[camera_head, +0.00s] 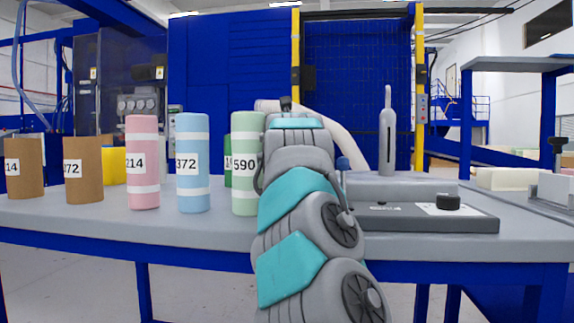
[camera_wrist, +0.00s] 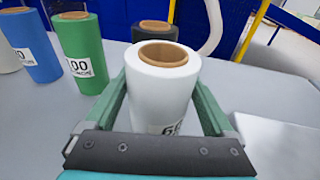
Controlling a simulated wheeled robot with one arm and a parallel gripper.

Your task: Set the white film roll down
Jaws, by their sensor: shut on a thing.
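The white film roll (camera_wrist: 163,95) stands upright between the two green fingers of my gripper (camera_wrist: 161,88) in the wrist view. The fingers are shut on its sides. Its brown cardboard core shows at the top and part of a black printed number shows low on its front. Its base is hidden behind the gripper body, so I cannot tell whether it touches the grey table (camera_wrist: 60,130). In the head view my arm hides the gripper and the roll.
In the wrist view a green roll (camera_wrist: 80,58), a blue roll (camera_wrist: 32,50) and a dark grey roll (camera_wrist: 153,30) stand beyond. In the head view pink (camera_head: 143,165), blue (camera_head: 192,150) and pale green (camera_head: 246,150) rolls stand left of my arm; a grey device (camera_head: 430,218) lies right.

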